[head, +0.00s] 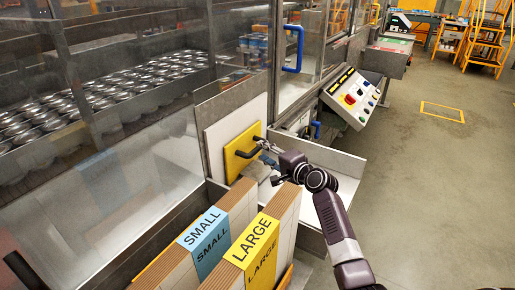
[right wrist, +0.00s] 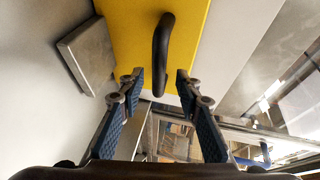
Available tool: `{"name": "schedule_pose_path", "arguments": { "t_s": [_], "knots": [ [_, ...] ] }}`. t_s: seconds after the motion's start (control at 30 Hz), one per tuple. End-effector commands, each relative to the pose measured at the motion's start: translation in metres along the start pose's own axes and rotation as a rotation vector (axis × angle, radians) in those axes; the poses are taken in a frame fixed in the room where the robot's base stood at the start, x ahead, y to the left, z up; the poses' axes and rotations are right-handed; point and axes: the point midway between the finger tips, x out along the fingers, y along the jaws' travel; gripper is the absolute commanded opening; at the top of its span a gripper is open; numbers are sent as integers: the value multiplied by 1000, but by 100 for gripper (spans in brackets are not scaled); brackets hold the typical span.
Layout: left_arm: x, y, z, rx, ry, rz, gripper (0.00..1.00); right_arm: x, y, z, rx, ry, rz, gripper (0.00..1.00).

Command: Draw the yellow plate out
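The yellow plate (head: 238,160) stands upright against a white panel, with a dark bar handle (head: 246,153) on its face. In the right wrist view the yellow plate (right wrist: 135,38) fills the top middle, and its dark handle (right wrist: 162,50) reaches down toward my fingertips. My right gripper (head: 266,146) is at the plate's handle. In the right wrist view my right gripper (right wrist: 158,78) is open, with one finger on each side of the handle's near end and gaps showing on both sides.
Boxes marked SMALL (head: 204,240) and LARGE (head: 256,250) stand in front of the plate, close to my right arm. A metal tray (head: 335,170) lies to the right. A control panel (head: 352,97) and a blue door handle (head: 294,48) are behind. The floor at right is clear.

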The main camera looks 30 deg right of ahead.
Motion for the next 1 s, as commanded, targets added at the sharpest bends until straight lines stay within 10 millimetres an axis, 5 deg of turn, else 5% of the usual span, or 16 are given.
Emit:
{"name": "schedule_pose_path", "arguments": {
  "t_s": [0.37,0.73,1.0],
  "knots": [
    [-2,-8,-49,1,71,-9,40,36,1,0,-1,0,1,32],
    [-1,-5,-28,1,39,-5,40,39,0,0,-3,0,1,32],
    [-1,-4,-25,1,35,-5,40,39,1,0,-3,0,1,3]
  ]
}}
